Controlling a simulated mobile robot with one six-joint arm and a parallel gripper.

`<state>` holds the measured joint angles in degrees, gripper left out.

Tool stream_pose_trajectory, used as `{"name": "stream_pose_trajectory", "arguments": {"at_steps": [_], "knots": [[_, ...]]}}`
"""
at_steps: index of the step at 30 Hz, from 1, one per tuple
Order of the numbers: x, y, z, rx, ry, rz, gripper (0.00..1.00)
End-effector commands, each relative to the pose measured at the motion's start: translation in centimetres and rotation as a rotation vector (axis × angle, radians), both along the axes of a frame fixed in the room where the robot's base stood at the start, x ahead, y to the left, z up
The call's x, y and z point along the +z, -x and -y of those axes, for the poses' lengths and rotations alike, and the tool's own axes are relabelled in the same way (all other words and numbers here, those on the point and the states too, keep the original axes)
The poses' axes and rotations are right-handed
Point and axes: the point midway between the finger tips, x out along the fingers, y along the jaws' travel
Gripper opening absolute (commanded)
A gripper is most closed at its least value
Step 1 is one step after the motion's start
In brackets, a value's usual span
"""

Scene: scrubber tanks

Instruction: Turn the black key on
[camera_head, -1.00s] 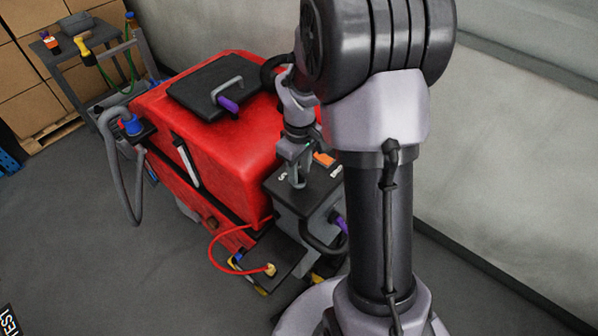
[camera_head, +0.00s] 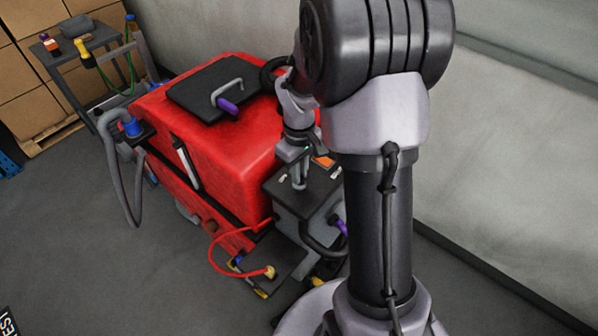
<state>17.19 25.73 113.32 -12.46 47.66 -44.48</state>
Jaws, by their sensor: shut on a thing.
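My gripper (camera_head: 299,183) points down onto the dark control panel (camera_head: 283,195) at the near end of the red scrubber machine (camera_head: 225,135). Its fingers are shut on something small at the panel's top. The black key itself cannot be made out; the fingers cover that spot and the panel is dark too. An orange display (camera_head: 324,162) and white lettering lie beside the fingers on the panel. My arm hides the panel's right part.
A black lid with a grey handle and purple grip (camera_head: 227,105) is on top of the machine. A red hose (camera_head: 214,255) loops at its near side, and a grey hose (camera_head: 112,165) hangs at the left. A cart (camera_head: 75,50) and boxes (camera_head: 25,85) stand behind.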

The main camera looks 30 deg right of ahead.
Motion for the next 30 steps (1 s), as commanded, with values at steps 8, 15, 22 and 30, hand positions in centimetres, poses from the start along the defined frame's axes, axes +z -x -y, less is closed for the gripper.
{"name": "stream_pose_trajectory", "arguments": {"at_steps": [8, 15, 22, 30], "knots": [[-0.11, -0.01, 0.02, -0.223, 0.000, 0.001, 0.00], [-0.10, -0.02, 0.01, -0.453, 0.000, 0.001, 0.00], [-0.10, -0.02, 0.00, -0.657, 0.000, 0.001, 0.00], [-0.04, -0.03, 0.01, -0.839, 0.000, 0.001, 0.00]]}}
